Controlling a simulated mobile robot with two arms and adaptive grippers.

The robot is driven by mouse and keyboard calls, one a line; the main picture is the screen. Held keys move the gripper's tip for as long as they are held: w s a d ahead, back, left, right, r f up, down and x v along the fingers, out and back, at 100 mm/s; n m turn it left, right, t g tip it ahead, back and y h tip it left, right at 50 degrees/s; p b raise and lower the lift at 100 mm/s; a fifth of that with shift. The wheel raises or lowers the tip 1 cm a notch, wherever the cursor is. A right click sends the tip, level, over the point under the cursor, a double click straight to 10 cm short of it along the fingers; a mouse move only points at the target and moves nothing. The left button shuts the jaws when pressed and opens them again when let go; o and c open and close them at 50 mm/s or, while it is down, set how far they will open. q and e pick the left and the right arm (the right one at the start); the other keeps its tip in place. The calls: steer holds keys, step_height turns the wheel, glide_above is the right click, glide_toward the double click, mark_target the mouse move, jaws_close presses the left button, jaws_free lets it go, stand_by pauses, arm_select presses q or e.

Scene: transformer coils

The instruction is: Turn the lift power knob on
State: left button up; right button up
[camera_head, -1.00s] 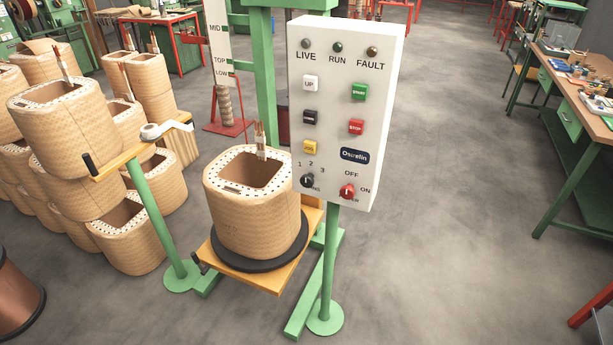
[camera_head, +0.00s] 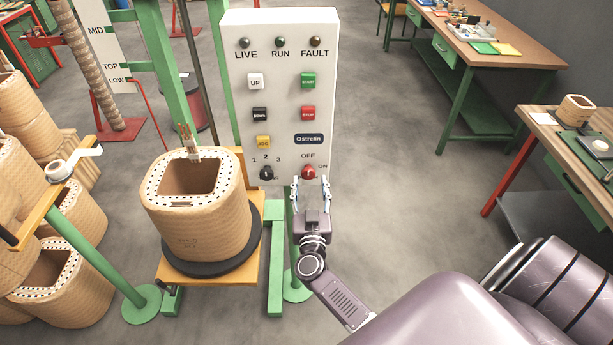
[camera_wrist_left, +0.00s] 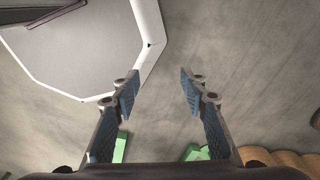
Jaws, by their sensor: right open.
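The red power knob (camera_head: 309,173) sits at the lower right of the white control panel (camera_head: 235,120), between the OFF and ON labels. Its pointer is too small to read for certain. My right gripper (camera_head: 310,183) is open, its two fingers pointing up at the panel, just below and around the knob in the picture. I cannot tell whether they touch it. My left gripper (camera_wrist_left: 158,85) shows only in the left wrist view, with its fingers apart and nothing between them.
A black selector knob (camera_head: 266,173) lies left of the red knob. A coil (camera_head: 215,215) stands on the lift platform (camera_head: 185,274) left of the panel's post. Workbenches (camera_head: 520,50) stand at the right. The floor between is clear.

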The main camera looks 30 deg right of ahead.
mark_target(308, 173)
steer(key=shift+x, duration=0.75)
steer(key=shift+w, duration=0.4)
steer(key=shift+w+d, duration=0.2)
steer(key=shift+w, duration=0.1)
arm_select(q)
steer(key=shift+w+a, duration=0.25)
steer(key=shift+a, duration=0.25)
steer(key=shift+w+a, duration=0.2)
steer(key=shift+a, duration=0.3)
arm_select(e)
steer(key=shift+c, duration=0.6)
steer(key=c, duration=0.8)
steer(key=shift+c, duration=1.1)
arm_select(q)
steer(key=shift+d, duration=0.35)
